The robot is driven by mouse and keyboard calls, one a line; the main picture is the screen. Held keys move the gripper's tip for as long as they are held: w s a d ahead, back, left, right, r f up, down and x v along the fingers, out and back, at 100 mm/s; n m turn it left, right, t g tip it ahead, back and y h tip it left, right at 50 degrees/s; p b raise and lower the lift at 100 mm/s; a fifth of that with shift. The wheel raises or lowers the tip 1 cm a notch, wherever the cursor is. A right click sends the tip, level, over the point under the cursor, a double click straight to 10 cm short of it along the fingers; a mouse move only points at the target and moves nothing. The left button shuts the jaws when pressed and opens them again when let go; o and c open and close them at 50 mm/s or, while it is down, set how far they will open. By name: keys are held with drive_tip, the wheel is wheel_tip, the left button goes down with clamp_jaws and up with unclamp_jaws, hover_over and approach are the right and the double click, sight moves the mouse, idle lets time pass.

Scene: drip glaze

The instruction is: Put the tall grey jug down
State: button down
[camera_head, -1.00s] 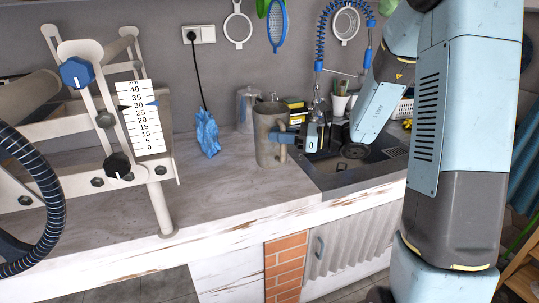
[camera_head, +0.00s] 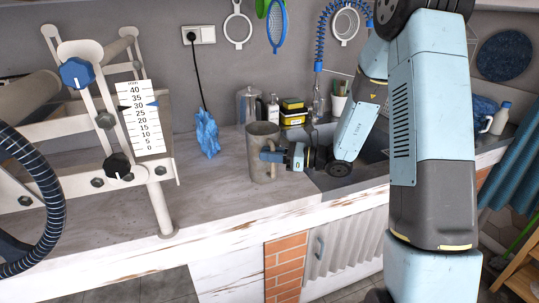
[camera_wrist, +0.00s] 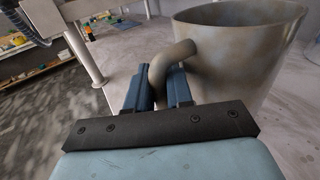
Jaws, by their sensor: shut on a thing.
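The tall grey jug (camera_head: 262,146) is upright at the worktop, just left of the sink edge. Its base appears at the worktop surface, but I cannot tell whether it touches. My gripper (camera_head: 272,157) comes from the right and is shut on the jug's handle. In the wrist view, the blue fingers of my gripper (camera_wrist: 165,88) stand either side of the handle of the jug (camera_wrist: 240,55). The jug's lower part is cut off there by the gripper body.
The worktop (camera_head: 215,190) is clear in front and to the left. A white machine frame (camera_head: 155,195) stands left.

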drive_tip(key=c, duration=1)
unclamp_jaws()
drive_tip(key=shift+f, duration=0.1)
drive_tip(key=v, duration=1.2)
drive_tip(key=s+a+r+n+g+h, duration=0.2)
drive_tip(key=s+r+n+g+h, duration=0.15)
drive_tip(key=s+n, duration=0.35)
drive_tip(key=s+a+r+n+g+h, duration=0.25)
drive_tip(key=s+r+n+h, duration=0.2)
drive_tip(key=s, duration=0.35)
drive_tip(key=s+d+r+n+t+h, duration=0.2)
drive_tip(key=s+d+n+h, duration=0.1)
drive_tip(key=s+d+r+n+t+h, duration=0.2)
drive_tip(key=s+d+r+n+h, duration=0.1)
drive_tip(key=s, duration=0.1)
drive_tip(key=s+d+r+n+t+h, duration=0.2)
drive_tip(key=s+d+r+n+h, duration=0.1)
drive_tip(key=d, duration=0.1)
drive_tip(key=shift+s+d+n+t, duration=0.1)
drive_tip(key=shift+s+n+t, duration=0.15)
drive_tip(key=shift+n+t, duration=0.1)
